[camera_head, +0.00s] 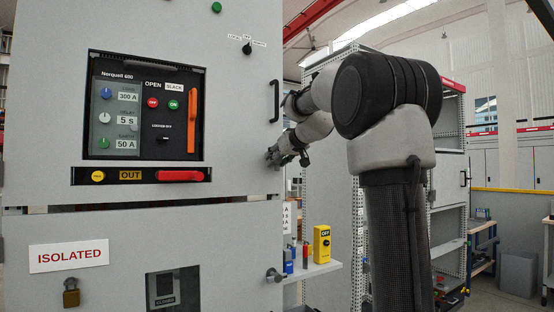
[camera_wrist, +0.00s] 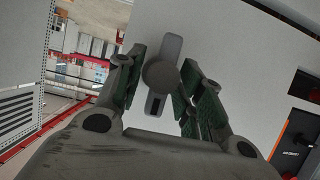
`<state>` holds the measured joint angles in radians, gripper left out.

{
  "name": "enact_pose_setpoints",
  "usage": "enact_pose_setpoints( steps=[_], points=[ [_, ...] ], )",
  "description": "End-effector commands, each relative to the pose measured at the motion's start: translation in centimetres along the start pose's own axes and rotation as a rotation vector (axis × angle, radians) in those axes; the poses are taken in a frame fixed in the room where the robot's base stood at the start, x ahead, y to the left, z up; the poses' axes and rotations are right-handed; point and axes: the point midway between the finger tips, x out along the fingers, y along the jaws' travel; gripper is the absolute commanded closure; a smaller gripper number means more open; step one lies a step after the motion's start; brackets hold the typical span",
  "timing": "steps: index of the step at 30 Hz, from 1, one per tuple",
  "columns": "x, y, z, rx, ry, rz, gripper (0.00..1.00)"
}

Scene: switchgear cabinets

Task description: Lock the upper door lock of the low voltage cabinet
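The low voltage cabinet (camera_head: 235,110) fills the left of the head view. Its upper door lock (camera_wrist: 160,75) shows in the wrist view as a round grey knob on a long, slightly tilted plate. My gripper (camera_head: 274,155) is at the right edge of the upper door, below the black handle, and hides most of the lock in the head view. In the wrist view my gripper (camera_wrist: 162,88) is open, with one green-padded finger on each side of the knob and plate. The fingers look apart from the knob; its depth between them is hard to tell.
A lower lock knob (camera_head: 274,275) sticks out from the lower door, which bears an ISOLATED sign (camera_head: 69,255) and a padlock (camera_head: 71,293). A black handle (camera_head: 274,100) is above my gripper. A shelf (camera_head: 312,270) with a yellow OFF box (camera_head: 321,244) stands right of the cabinet.

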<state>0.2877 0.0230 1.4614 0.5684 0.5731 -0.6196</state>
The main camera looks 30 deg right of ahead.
Motion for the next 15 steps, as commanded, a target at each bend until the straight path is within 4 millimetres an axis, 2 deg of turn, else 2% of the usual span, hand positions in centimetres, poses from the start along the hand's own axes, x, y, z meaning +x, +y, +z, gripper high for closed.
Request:
enact_pose_setpoints(
  steps=[3,4,9,10,15],
  points=[
    [-0.02,-0.01,-0.01,0.000,0.000,0.000,0.62],
    [-0.02,-0.01,0.00,0.000,0.000,0.000,0.66],
    [-0.04,-0.01,0.00,0.000,0.000,0.000,0.97],
    [-0.04,-0.01,0.00,0.000,0.000,0.000,1.00],
    [-0.04,-0.01,0.00,0.002,0.000,-0.001,1.00]
  ],
)
